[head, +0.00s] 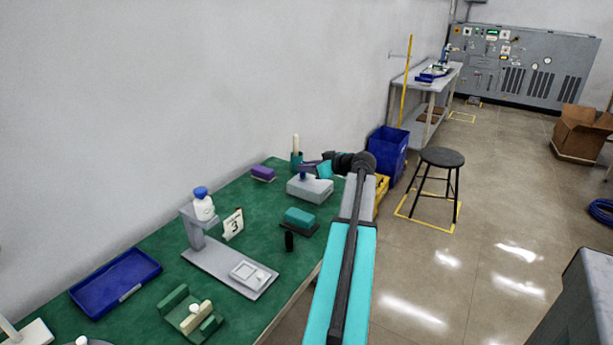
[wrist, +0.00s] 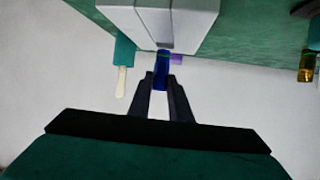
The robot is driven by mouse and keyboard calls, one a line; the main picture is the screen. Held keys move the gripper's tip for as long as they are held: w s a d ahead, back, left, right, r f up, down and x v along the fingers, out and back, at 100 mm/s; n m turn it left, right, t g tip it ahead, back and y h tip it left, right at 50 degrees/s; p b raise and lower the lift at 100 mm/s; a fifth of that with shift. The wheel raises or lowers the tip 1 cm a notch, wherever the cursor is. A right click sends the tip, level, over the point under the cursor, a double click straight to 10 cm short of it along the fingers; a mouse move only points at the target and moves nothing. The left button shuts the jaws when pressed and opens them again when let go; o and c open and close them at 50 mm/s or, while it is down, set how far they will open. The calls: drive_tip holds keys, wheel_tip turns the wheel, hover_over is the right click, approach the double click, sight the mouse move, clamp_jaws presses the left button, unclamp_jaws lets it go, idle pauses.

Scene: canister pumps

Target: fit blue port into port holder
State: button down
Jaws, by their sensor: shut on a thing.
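The blue port (wrist: 161,68) is a small dark blue cylinder between the fingertips of my gripper (wrist: 161,84) in the wrist view. My gripper is shut on it. The far end of the port lies at the edge of a pale grey block (wrist: 178,18), which looks like the port holder. I cannot tell whether the port is in the block or only in front of it. In the head view the grey block (head: 311,190) sits at the table's far right end, with my gripper (head: 308,165) just above it. The port is not clear there.
A teal cup with a pale stick (head: 296,153) stands behind the block. A purple block (head: 263,173) lies left of it, a teal block on a dark base (head: 299,217) in front. A grey stand with a white bottle (head: 204,208) and a blue tray (head: 117,278) are further left.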

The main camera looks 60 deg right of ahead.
sight(305, 174)
drive_tip(key=shift+f, duration=1.7)
drive_tip(key=shift+f, duration=0.15)
drive_tip(key=c, duration=1.6)
unclamp_jaws()
drive_tip(key=shift+c, duration=0.2)
drive_tip(key=shift+r, duration=0.2)
drive_tip(key=b+v, duration=0.1)
drive_tip(key=v, duration=1.1)
